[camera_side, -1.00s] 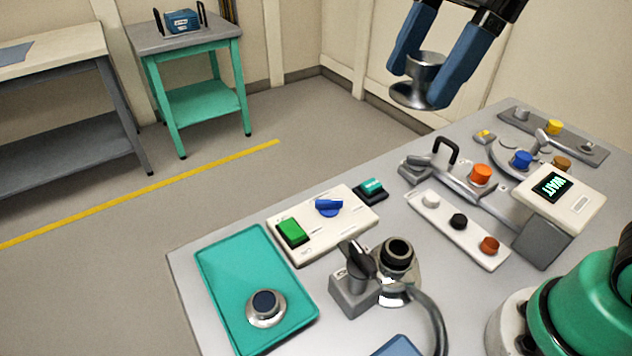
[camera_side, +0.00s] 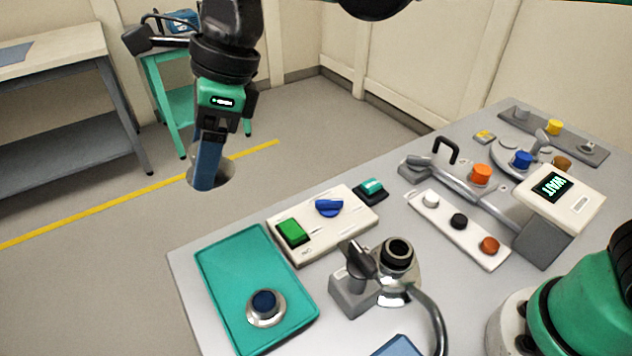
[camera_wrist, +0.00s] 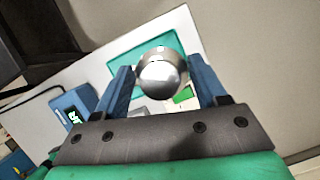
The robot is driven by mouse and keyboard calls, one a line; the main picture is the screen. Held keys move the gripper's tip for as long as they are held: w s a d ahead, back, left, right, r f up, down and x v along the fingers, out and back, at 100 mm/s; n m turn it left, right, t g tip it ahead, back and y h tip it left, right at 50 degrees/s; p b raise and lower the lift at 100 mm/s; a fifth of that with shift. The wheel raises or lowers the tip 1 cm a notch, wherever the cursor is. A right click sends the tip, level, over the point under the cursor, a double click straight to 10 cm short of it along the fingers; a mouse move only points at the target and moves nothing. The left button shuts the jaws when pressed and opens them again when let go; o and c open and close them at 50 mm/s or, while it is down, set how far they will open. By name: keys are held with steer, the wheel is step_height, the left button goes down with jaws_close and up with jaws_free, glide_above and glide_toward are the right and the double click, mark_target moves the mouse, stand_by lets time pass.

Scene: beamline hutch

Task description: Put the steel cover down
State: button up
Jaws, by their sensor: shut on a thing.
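The steel cover (camera_wrist: 163,76) is a shiny, rounded metal piece held between the two blue fingers of my gripper (camera_wrist: 161,72) in the wrist view. In the side view my gripper (camera_side: 208,170) is in the air at the upper left, above the level of the bench. One finger hides much of the steel cover (camera_side: 227,170) there; its rim shows on both sides. The teal tray (camera_side: 226,268) lies on the bench's left end, lower in the picture than my gripper. A round steel piece with a dark blue top (camera_side: 265,306) sits on its near part.
Right of the tray are a white panel with a green button (camera_side: 292,233) and a grey lever block (camera_side: 352,295) beside a dark-topped steel fitting (camera_side: 398,255). A screen reading WAIT (camera_side: 551,186) stands farther right. The tray's far part is bare.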

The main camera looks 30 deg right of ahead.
mark_target(230, 261)
step_height(230, 261, down, 16)
stand_by(0.4)
steer(key=shift+f, duration=0.1)
steer(key=o, duration=1.3)
steer(key=v, duration=1.2)
steer(key=s+d+n+t+h, duration=0.2)
steer(key=s+d+n+t, duration=0.1)
steer(key=d+n, duration=0.7)
steer(key=s+d+n+t+h, duration=0.2)
steer(key=s+d+n+t, duration=0.1)
steer(key=d+n, duration=0.8)
steer(key=shift+d+f, duration=0.15)
